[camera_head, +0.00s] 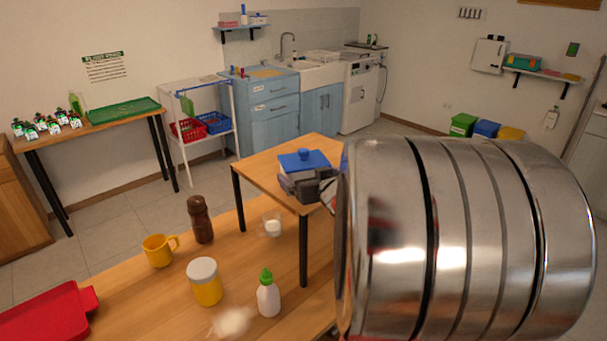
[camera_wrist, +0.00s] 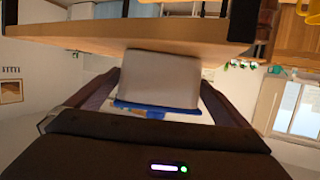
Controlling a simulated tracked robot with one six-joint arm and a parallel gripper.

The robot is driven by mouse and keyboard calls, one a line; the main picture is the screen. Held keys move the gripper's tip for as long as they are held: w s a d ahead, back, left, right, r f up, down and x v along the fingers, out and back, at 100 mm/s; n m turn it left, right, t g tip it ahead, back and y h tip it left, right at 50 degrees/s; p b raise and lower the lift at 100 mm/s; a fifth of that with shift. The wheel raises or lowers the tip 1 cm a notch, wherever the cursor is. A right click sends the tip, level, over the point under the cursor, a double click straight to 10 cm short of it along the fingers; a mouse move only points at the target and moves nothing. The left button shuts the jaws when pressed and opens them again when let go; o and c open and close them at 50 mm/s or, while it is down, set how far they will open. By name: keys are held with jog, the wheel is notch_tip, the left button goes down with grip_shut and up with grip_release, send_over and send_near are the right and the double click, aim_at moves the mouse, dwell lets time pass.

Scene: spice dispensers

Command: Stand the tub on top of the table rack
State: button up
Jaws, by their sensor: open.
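The tub (camera_head: 300,172), a pale grey box with a blue lid and round blue knob, stands upright on the small wooden table (camera_head: 262,165). In the wrist view, which is upside down, the tub (camera_wrist: 162,78) sits between my two dark fingers, its lid toward the picture's bottom. My gripper (camera_wrist: 158,100) is open around it, with no clear grip. In the head view my gripper (camera_head: 318,187) is beside the tub's right side, partly hidden by my large metal arm. I cannot tell for certain which thing is the table rack.
A white rack (camera_head: 233,118) with red and blue baskets stands behind, left. A green tray (camera_head: 125,110) lies on the left table.

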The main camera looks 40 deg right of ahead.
jog(key=shift+v, duration=3.45)
jog(key=shift+w, duration=0.1)
jog(key=shift+w+a+r+h, duration=0.15)
jog(key=shift+a+r+h, duration=0.2)
jog(key=shift+a, duration=0.25)
jog(key=s+a+f+n+g+y, duration=0.1)
jog(key=s+a, duration=0.4)
jog(key=a, duration=0.5)
jog(key=s+a+f+n+g+y, duration=0.1)
jog(key=s+a+f+g+y, duration=0.1)
jog(key=a, duration=0.8)
jog(key=s+a+f+n+g+y, duration=0.2)
jog(key=s+a+g, duration=0.3)
jog(key=s+a, duration=0.3)
jog(key=a+y, duration=0.1)
jog(key=a, duration=0.2)
